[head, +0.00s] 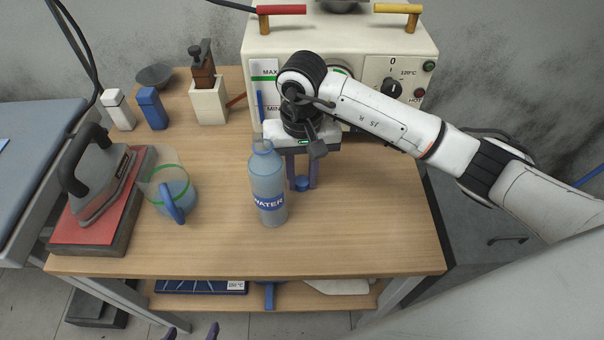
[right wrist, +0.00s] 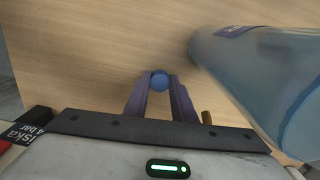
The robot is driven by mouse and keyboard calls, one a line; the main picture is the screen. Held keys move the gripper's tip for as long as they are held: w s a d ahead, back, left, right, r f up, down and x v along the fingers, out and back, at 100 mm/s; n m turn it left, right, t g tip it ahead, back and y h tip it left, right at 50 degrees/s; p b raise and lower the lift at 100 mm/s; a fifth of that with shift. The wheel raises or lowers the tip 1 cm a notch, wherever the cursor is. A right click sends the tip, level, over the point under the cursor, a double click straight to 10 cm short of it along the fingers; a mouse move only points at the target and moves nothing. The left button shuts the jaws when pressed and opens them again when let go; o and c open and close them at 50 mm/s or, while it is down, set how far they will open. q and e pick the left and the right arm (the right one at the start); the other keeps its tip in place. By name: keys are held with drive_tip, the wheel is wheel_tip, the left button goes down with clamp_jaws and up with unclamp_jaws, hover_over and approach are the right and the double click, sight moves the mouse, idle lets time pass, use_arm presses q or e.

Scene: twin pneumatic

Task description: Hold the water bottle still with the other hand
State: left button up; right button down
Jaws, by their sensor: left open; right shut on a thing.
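The water bottle (head: 267,185), translucent blue with a "WATER" label, stands upright on the wooden table, its mouth apparently uncapped. It also fills the right side of the right wrist view (right wrist: 265,75). My right gripper (head: 302,184) points down just right of the bottle, shut on a small round blue cap (head: 302,183). The cap shows between the fingertips in the right wrist view (right wrist: 160,80); whether it touches the table I cannot tell. My left gripper (head: 191,333) shows only its two purple fingertips at the bottom edge, apart and empty, away from the bottle.
A jug (head: 168,190) with a blue handle stands left of the bottle. An iron (head: 100,185) rests on a red pad (head: 75,222) at the far left. A machine (head: 345,60) with knobs stands behind. The front-right tabletop (head: 385,230) is clear.

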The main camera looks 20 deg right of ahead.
drive_tip(key=shift+f+b, duration=0.2)
drive_tip(key=shift+b, duration=0.1)
drive_tip(key=c, duration=1.5)
unclamp_jaws()
drive_tip(key=shift+r, duration=0.1)
